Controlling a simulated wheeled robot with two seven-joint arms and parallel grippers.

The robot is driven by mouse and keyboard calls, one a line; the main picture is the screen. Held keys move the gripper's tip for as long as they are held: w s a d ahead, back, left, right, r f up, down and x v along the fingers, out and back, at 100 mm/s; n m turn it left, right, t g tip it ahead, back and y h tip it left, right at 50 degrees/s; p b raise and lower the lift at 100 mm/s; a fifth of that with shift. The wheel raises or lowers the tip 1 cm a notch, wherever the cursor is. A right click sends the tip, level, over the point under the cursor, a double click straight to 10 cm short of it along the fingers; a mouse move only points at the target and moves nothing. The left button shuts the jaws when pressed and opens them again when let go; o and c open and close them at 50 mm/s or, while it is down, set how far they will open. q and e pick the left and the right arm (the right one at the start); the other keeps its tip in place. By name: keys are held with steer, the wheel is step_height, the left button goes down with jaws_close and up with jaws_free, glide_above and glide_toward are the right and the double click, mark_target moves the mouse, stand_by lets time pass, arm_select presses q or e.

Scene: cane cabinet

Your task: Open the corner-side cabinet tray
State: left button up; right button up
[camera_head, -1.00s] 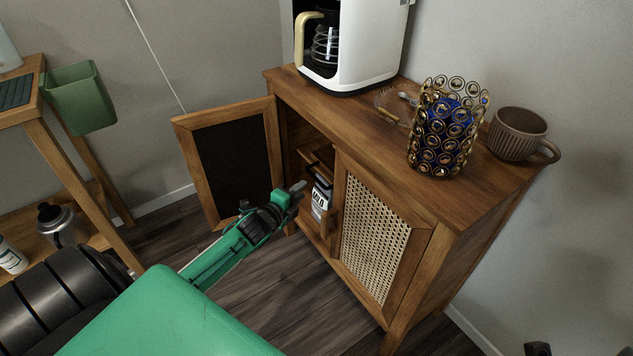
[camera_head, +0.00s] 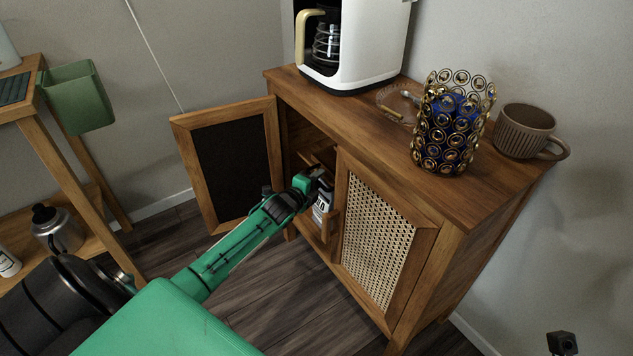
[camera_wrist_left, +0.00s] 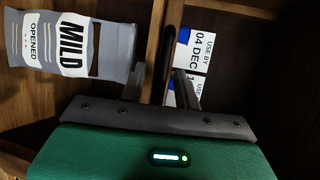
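The wooden cabinet (camera_head: 440,195) has its left door (camera_head: 228,165) swung open and its cane door (camera_head: 375,238) at the right closed. Inside the opening, a wooden tray (camera_head: 322,155) is partly visible behind my gripper. My left gripper (camera_head: 318,176) reaches into the opening. In the left wrist view its two fingers (camera_wrist_left: 160,88) are apart, on either side of a wooden panel (camera_wrist_left: 155,40) with a dark slot or handle; contact is unclear. A grey "MILD" pack (camera_wrist_left: 75,45) lies left of the panel, and "USE BY" labels (camera_wrist_left: 198,50) show to its right.
A coffee machine (camera_head: 350,45), a gold-ringed blue holder (camera_head: 452,125) and a brown mug (camera_head: 524,132) stand on the cabinet top. A shelf (camera_head: 75,165) with a green bin (camera_head: 78,98) stands at left. A dark part, perhaps my right gripper, shows at bottom right.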

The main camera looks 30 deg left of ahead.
arm_select(q)
steer(key=shift+c, duration=0.4)
jaws_close()
steer(key=shift+s, duration=0.15)
